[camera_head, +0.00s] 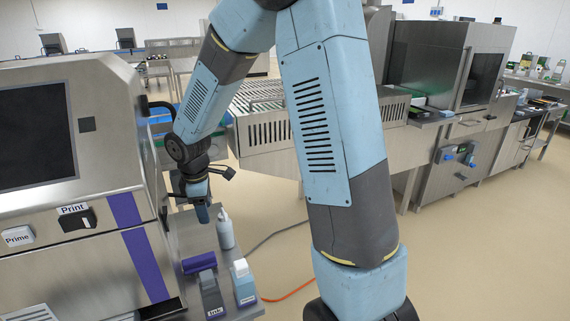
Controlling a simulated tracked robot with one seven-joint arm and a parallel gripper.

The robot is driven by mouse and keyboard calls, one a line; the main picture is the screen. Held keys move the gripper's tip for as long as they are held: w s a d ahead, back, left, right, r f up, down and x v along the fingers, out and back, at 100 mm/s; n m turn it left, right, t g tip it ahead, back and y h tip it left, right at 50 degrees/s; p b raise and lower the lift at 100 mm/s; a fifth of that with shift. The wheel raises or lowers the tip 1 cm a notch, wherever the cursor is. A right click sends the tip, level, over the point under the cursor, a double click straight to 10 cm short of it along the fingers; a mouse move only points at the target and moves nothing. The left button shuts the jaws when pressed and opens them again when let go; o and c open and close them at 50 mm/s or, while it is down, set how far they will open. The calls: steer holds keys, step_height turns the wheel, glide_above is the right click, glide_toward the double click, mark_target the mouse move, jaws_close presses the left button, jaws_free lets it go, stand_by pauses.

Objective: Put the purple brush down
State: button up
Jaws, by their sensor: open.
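A purple piece (199,262), which looks like the purple brush, lies on the small steel side table behind a grey container labelled Ink. Its far side is hard to make out. My gripper (202,213) hangs pointing down above the far part of this table, beyond the purple piece and apart from it. The gripper is open, and I see nothing held in it. The fingers are small and dark in this view.
A white pump bottle (225,230) stands just right of my gripper. The Ink container (212,297) and a blue-and-white bottle (243,283) stand at the table's front. The steel machine with Prime and Print buttons (76,218) borders the left. Open floor lies right.

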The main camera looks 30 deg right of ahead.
steer(key=s+d+r+m+t, duration=0.1)
steer(key=s+d+r+m, duration=0.35)
steer(key=r, duration=0.45)
steer(key=s+d+r+m+t, duration=0.2)
steer(key=s+d+r+m, duration=0.2)
steer(key=s, duration=0.6)
steer(key=s+d+r+m+t, duration=0.1)
steer(key=s+d+r+m, duration=0.4)
steer(key=s+r, duration=0.4)
steer(key=shift+s+d+r+m+t+y, duration=0.2)
steer(key=shift+s+d+m+t+y, duration=0.15)
steer(key=shift+m, duration=0.4)
